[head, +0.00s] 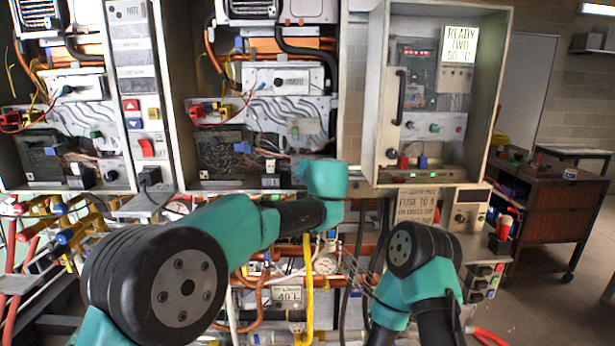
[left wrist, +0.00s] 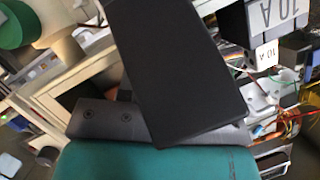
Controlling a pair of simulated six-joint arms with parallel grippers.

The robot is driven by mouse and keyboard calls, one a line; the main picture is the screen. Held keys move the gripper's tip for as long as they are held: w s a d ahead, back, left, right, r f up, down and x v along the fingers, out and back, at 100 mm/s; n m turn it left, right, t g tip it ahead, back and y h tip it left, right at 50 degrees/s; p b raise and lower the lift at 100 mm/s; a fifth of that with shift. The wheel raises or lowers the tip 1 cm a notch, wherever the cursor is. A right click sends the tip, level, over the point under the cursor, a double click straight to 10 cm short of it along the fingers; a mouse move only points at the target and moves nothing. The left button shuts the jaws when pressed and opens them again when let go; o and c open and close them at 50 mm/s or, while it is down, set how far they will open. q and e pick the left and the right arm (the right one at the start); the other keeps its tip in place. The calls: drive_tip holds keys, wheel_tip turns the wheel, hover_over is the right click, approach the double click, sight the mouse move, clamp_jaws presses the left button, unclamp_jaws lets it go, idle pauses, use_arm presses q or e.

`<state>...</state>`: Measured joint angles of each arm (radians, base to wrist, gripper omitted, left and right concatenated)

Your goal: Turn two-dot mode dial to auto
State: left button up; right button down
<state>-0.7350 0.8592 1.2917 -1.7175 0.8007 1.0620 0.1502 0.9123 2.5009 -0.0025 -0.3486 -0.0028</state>
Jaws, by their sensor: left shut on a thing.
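My left arm reaches to the lower right corner of the middle heater cabinet (head: 262,110), its teal wrist (head: 325,178) covering that corner. In the left wrist view the left gripper (left wrist: 180,70) shows as a large black finger on a grey mount. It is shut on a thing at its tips. The wrist and finger hide that thing, which is at the place of the two-dot mode dial, so I cannot read the dial's setting. The left cabinet has a similar dark dial (head: 110,176) at its lower right. My right arm (head: 412,262) is folded low at centre right; its gripper is not in view.
A 10 A labelled block (left wrist: 268,25) is close beside the left gripper. The right cabinet (head: 430,95) is open, with a "READY TWO 50 °C" display (head: 459,45). Pipes and a yellow hose (head: 307,290) run below. A brown cart (head: 553,215) stands at the right.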

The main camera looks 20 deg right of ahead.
use_arm(q)
drive_tip(key=shift+n, duration=0.3)
drive_tip(key=shift+a+n+g+h, duration=0.1)
drive_tip(key=shift+n+g+h, duration=0.4)
drive_tip(key=shift+n+h, duration=0.5)
drive_tip(key=n+h, duration=0.2)
drive_tip(key=n, duration=0.1)
drive_tip(key=shift+a, duration=0.1)
drive_tip(key=shift+n, duration=0.3)
drive_tip(key=o, duration=0.6)
drive_tip(key=shift+o, duration=0.2)
drive_tip(key=shift+r, duration=0.1)
drive_tip(key=v, duration=1.7)
drive_tip(key=shift+r, duration=0.35)
